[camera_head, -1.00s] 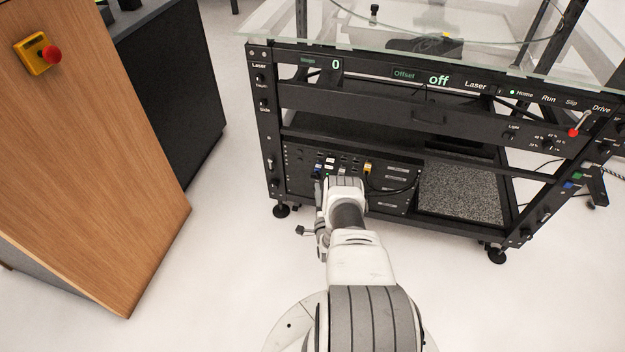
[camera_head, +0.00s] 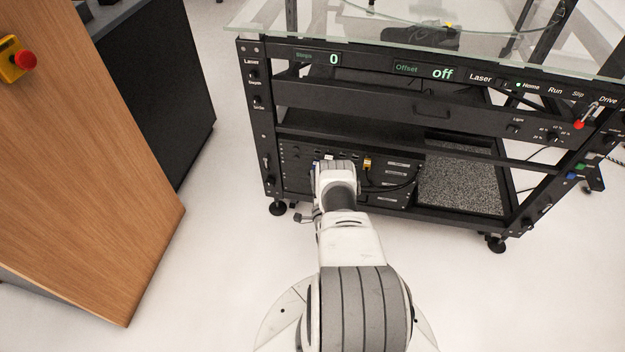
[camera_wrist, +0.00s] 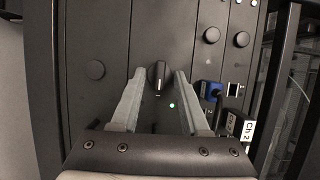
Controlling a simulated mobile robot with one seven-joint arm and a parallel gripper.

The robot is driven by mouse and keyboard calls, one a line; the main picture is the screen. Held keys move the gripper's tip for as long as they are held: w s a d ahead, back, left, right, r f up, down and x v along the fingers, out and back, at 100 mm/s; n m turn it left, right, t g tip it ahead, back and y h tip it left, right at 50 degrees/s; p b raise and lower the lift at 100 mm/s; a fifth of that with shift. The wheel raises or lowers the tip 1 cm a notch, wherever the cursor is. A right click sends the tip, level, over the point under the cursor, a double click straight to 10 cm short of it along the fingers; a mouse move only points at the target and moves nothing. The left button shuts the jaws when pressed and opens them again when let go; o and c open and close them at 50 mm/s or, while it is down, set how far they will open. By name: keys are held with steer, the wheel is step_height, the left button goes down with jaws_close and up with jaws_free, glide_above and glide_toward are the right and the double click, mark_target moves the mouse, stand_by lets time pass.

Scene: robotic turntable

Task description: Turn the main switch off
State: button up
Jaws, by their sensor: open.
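In the wrist view, a black rotary knob (camera_wrist: 158,76) on a dark panel looks like the main switch. Its grip stands about upright in the picture, with a small pale mark at its lower end. A green light (camera_wrist: 171,105) glows just below and right of it. My gripper (camera_wrist: 160,73) is open, with one finger on each side of the knob. I cannot tell whether the fingers touch it. In the head view, my arm hides the gripper and the knob at the rack panel (camera_head: 296,178) in the turntable's lower left.
Blue (camera_wrist: 211,89) and black plugs with a "Ch 2" label (camera_wrist: 249,131) sit right of the gripper. The turntable frame (camera_head: 262,130) surrounds the rack. A wooden cabinet (camera_head: 95,170) with a red button (camera_head: 26,60) stands at left. White floor (camera_head: 225,230) is clear between them.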

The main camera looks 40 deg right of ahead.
jaws_close()
steer(key=shift+r+n, duration=0.1)
steer(key=shift+n, duration=0.2)
stand_by(0.3)
steer(key=shift+w+a+r+n+g+h, duration=0.1)
steer(key=shift+n+g+h, duration=0.25)
steer(key=shift+n+g, duration=1.35)
steer(key=shift+w+a+r+n+g+h, duration=0.25)
steer(key=shift+n+g, duration=0.45)
steer(key=shift+n, duration=1.85)
steer(key=shift+d+n+g+h, duration=0.1)
steer(key=shift+n+g+h, duration=0.3)
steer(key=shift+n+g, duration=1.3)
steer(key=shift+n+t, duration=0.5)
steer(key=shift+n, duration=0.05)
